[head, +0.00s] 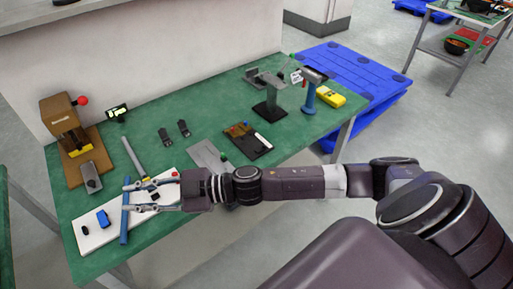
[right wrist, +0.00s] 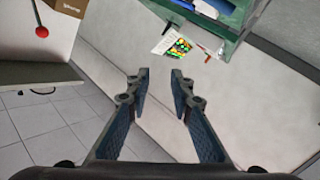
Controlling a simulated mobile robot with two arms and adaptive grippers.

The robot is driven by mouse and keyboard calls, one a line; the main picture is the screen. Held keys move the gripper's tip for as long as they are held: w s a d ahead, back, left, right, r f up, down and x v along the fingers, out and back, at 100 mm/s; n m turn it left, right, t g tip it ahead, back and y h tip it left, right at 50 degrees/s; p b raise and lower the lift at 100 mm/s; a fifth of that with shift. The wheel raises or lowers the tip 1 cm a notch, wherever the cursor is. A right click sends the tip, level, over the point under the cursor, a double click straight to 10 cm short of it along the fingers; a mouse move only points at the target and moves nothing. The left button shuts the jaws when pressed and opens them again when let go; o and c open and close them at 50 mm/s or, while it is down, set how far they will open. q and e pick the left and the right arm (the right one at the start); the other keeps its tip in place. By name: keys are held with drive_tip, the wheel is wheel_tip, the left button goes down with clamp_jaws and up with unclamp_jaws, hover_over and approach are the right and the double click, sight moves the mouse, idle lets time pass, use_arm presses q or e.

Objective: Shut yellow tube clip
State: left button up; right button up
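My right gripper (head: 130,196) reaches in from the right over a white board (head: 87,243) at the near left end of the green bench. Its two fingers are spread with nothing between them, which also shows in the right wrist view (right wrist: 160,82). Beside the fingertips is a long blue bar (head: 124,228). A small yellow part (head: 147,182), perhaps the yellow tube clip, is partly covered by the gripper; I cannot tell whether it is open. A blue clip (head: 103,218) and a small black piece (head: 84,230) lie on the board. My left gripper is not in view.
A brown press (head: 60,115) with a red knob stands at the back left. A grey rod (head: 134,157) lies behind the board.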

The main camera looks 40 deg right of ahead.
drive_tip(key=s+d+f+m+t+h, duration=0.2)
drive_tip(key=s+d+f+m+h, duration=0.2)
drive_tip(key=d+f+m+h, duration=0.7)
drive_tip(key=s+d+f+m+g+h, duration=0.1)
drive_tip(key=s+d+f+g, duration=0.2)
drive_tip(key=s+f, duration=0.4)
drive_tip(key=s+d+f+m+g+h, duration=0.2)
drive_tip(key=s+d+f+g, duration=0.1)
drive_tip(key=s+f, duration=0.4)
drive_tip(key=shift+s+d+m+g+b, duration=0.35)
drive_tip(key=shift+s+g, duration=0.25)
drive_tip(key=shift+s, duration=0.45)
drive_tip(key=shift+o, duration=0.4)
drive_tip(key=shift+f, duration=0.1)
